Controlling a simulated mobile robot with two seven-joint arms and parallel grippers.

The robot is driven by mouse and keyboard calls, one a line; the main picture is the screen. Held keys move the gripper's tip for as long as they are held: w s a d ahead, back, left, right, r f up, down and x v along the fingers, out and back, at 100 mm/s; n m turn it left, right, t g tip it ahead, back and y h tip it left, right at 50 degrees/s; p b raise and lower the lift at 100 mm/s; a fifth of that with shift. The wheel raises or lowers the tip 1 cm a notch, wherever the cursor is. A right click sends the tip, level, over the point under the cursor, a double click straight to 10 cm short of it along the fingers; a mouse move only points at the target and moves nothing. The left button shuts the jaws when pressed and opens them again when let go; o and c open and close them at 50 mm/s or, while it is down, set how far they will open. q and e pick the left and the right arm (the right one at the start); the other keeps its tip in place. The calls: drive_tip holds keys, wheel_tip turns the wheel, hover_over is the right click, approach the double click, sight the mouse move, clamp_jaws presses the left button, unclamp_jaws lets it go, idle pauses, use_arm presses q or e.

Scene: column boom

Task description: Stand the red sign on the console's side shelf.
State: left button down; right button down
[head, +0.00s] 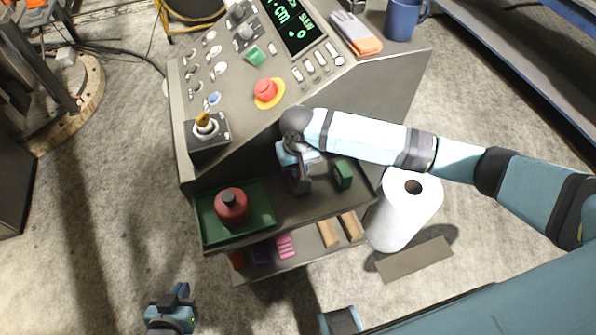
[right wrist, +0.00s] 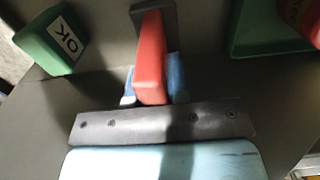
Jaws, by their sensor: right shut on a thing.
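The red sign (right wrist: 151,58) is between the blue fingers of my right gripper (right wrist: 152,90) in the right wrist view, edge toward the camera. A dark grey plate sits at its far end. My right gripper (head: 299,180) is shut on it, low over the console's side shelf (head: 300,204). In the head view the gripper hides the sign, and I cannot tell whether it touches the shelf. My left gripper (head: 172,312) is low at the left over the floor, away from the console; its jaw opening is unclear.
A green OK sign (head: 343,174) stands on the shelf right of my right gripper. A green tray (head: 262,212) with a red bottle (head: 231,208) is on the left. Wooden blocks (head: 328,234) lie on the lower shelf. A white roll (head: 405,212) stands at right.

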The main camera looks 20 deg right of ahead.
drive_tip(key=shift+f, duration=1.3)
drive_tip(key=shift+f, duration=0.1)
drive_tip(key=c, duration=1.1)
unclamp_jaws()
wheel_tip(320, 180, up, 12)
drive_tip(key=shift+r, duration=0.15)
